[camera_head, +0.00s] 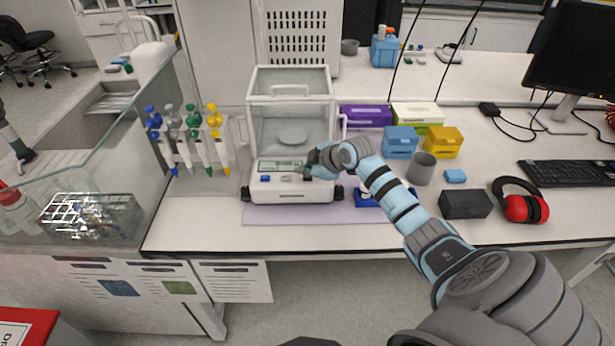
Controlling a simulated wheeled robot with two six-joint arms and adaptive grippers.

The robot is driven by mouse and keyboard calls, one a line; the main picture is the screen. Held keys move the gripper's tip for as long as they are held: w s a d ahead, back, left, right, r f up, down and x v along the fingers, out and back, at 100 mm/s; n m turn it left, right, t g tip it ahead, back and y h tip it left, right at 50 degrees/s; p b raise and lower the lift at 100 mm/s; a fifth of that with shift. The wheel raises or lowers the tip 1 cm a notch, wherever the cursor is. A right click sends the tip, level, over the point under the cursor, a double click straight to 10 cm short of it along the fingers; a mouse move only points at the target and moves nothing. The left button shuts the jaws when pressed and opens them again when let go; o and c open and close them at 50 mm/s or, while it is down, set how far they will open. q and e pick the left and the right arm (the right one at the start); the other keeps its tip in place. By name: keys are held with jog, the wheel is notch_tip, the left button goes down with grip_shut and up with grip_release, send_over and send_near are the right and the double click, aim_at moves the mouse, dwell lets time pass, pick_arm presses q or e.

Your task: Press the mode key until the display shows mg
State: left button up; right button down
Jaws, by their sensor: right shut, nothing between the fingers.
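The white balance (292,192) stands on the bench, with a clear draft shield around its round pan (292,136). Its greenish display (277,166) is on the front panel; the characters are too small to read. Below it is a blue key (265,179) and a small grey key (286,179). I cannot read which is the mode key. My right gripper (309,172) is shut and empty at the right end of the panel, beside the display. It hides the panel's right part, and I cannot tell whether it touches. My left gripper is not in view.
A rack of pipettes (200,150) stands left of the balance. Right of it are a purple box (366,115), a blue box (400,142), a yellow box (442,142), a grey cup (422,168), a black box (465,204) and red earmuffs (524,206). A lilac mat (270,214) lies under the balance.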

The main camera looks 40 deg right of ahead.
aim_at(306, 178)
jog(key=shift+f, duration=0.4)
dwell(0.3)
jog(key=shift+r, duration=0.1)
jog(key=shift+r+p, duration=0.7)
jog(key=shift+r, duration=0.1)
jog(key=shift+r, duration=0.1)
notch_tip(306, 178, up, 5)
jog(key=p, duration=0.5)
dwell(0.5)
